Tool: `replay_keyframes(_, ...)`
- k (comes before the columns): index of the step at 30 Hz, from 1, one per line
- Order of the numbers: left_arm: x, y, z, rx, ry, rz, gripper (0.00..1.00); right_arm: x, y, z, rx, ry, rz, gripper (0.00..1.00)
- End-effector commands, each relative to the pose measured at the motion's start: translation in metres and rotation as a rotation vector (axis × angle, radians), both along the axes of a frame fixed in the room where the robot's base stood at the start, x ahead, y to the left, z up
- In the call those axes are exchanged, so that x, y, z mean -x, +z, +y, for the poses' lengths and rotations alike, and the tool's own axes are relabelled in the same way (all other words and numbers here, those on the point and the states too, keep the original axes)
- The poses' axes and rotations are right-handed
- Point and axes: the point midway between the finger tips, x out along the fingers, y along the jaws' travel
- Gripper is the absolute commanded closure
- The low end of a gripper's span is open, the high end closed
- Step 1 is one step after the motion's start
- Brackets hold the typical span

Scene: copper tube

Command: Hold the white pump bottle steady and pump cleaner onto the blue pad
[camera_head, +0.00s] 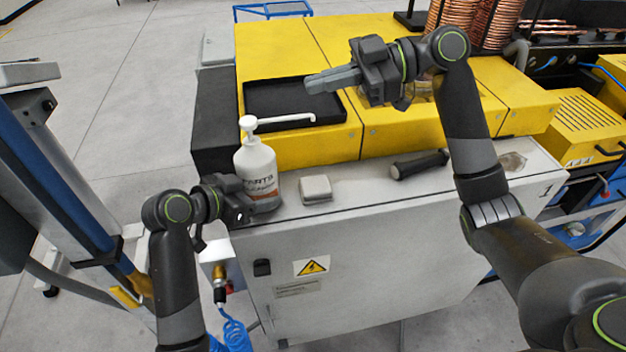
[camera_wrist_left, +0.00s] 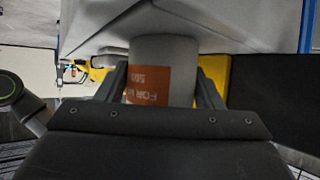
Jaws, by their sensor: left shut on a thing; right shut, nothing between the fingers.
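The white pump bottle (camera_head: 256,170) stands upright at the left end of the cabinet top, with its long spout pointing right. My left gripper (camera_head: 238,202) is shut on the lower part of the bottle. The left wrist view shows the bottle (camera_wrist_left: 163,72) with its orange label between the two fingers (camera_wrist_left: 166,92). A small pale grey-white pad (camera_head: 316,189) lies just right of the bottle; it does not look blue. My right gripper (camera_head: 318,82) is shut and empty, above and to the right of the pump head (camera_head: 248,123), over the black tray, apart from the bottle.
A black tray (camera_head: 290,103) sits in the yellow machine (camera_head: 400,128) behind the bottle. A dark cylindrical handle (camera_head: 420,164) and a small clear object (camera_head: 511,161) lie further right on the white cabinet (camera_head: 360,255). Copper coils (camera_head: 470,20) stand at the back right.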

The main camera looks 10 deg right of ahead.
Motion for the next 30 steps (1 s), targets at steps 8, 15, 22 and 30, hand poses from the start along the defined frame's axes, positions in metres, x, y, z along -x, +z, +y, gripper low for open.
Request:
replay_keyframes(8, 0.0, 0.0, 0.0, -0.002, 0.0, 0.0, 0.52, 0.0, 0.0, 0.0, 0.0, 0.0, 0.0, 1.0)
replay_keyframes(15, 0.0, 0.0, 0.0, -0.001, 0.001, 0.0, 0.14, 0.0, 0.0, 0.0, 0.0, 0.0, 0.0, 1.0)
replay_keyframes(22, 0.0, 0.0, 0.0, 0.0, 0.0, 0.0, 0.14, 0.0, 0.0, 0.0, 0.0, 0.0, 0.0, 1.0)
replay_keyframes(30, 0.013, 0.013, 0.021, -0.004, 0.002, -0.004, 0.14, 0.0, 0.0, 0.0, 0.0, 0.0, 0.0, 1.0)
